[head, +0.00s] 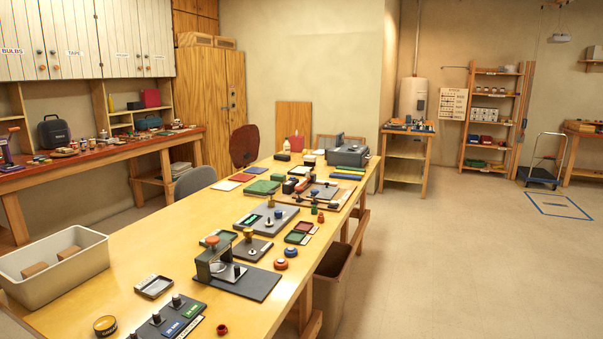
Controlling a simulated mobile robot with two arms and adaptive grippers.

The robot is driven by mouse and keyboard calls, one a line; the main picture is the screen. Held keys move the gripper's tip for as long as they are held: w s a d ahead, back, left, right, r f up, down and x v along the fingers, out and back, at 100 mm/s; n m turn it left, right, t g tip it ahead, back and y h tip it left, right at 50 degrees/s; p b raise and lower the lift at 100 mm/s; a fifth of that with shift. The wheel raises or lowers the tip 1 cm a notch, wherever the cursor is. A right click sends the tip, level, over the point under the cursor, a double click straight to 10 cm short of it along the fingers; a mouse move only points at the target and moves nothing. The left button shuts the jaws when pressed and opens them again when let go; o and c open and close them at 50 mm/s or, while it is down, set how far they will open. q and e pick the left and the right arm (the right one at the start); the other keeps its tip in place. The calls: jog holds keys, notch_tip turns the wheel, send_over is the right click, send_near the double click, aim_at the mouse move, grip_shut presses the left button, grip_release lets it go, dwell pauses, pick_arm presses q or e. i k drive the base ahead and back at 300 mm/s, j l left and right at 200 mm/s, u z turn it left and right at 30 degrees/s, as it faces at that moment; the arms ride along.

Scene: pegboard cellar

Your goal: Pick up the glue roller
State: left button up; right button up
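I cannot pick out the glue roller for certain; the items on the long yellow worktable (150,240) are small at this distance. A red and black tool (300,186) lies among boards toward the far half of the table and its exact kind is unclear. A grey press-like device (215,262) stands on a dark board nearer to me. Neither of my grippers shows in the head view.
A cream bin (85,258) with brown blocks sits at the table's left edge. A brown waste bin (334,278) stands below the right edge. A grey chair (195,182) is on the left side. The floor to the right is largely clear.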

aim_at(309, 160)
jog(key=i+l+z, duration=0.5)
jog(key=i+z, duration=0.2)
jog(key=i, duration=0.2)
jog(key=i+z, duration=0.3)
jog(key=i, duration=0.2)
jog(key=i+l, duration=0.1)
jog(key=i, duration=2.3)
jog(key=i+l+u, duration=0.2)
jog(key=i+u, duration=0.25)
jog(key=i+l+u, duration=0.4)
jog(key=i, duration=0.2)
jog(key=i+l+u, duration=0.45)
